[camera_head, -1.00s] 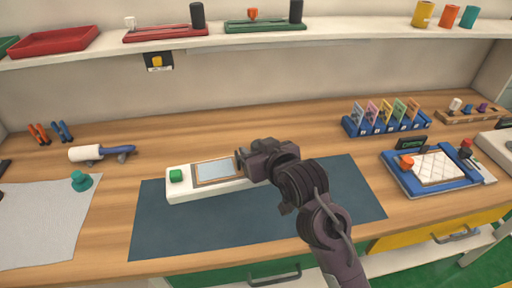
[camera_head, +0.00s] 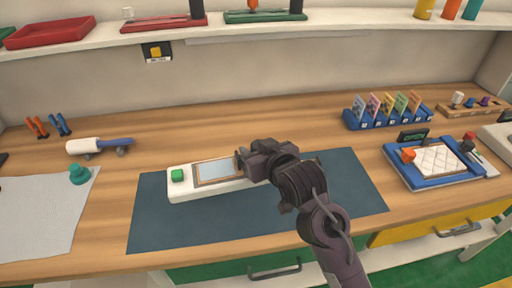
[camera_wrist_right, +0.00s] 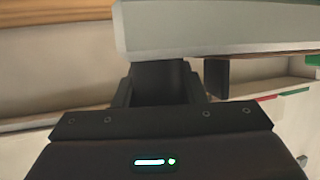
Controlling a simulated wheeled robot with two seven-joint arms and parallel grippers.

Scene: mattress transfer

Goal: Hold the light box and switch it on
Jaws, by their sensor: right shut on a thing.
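The light box (camera_head: 207,190) is a long white slab with a green button (camera_head: 177,175) at its left end and a framed pale panel (camera_head: 216,171) beside it. It lies on the dark blue mat (camera_head: 160,225). My right gripper (camera_head: 243,164) is shut on the light box near its right part, and the gripper and wrist hide that end. In the right wrist view the pale side of the box (camera_wrist_right: 215,28) is close above the dark fingers (camera_wrist_right: 170,80). The panel looks pale blue-grey; I cannot tell whether it is lit. My left gripper is not in view.
A blue tray (camera_head: 440,182) with a white quilted pad is at the right. A blue card rack (camera_head: 388,122) stands behind it. A roller (camera_head: 98,146), a green knob (camera_head: 79,174) and a grey sheet (camera_head: 40,220) are at the left. A shelf (camera_head: 230,34) runs along the back.

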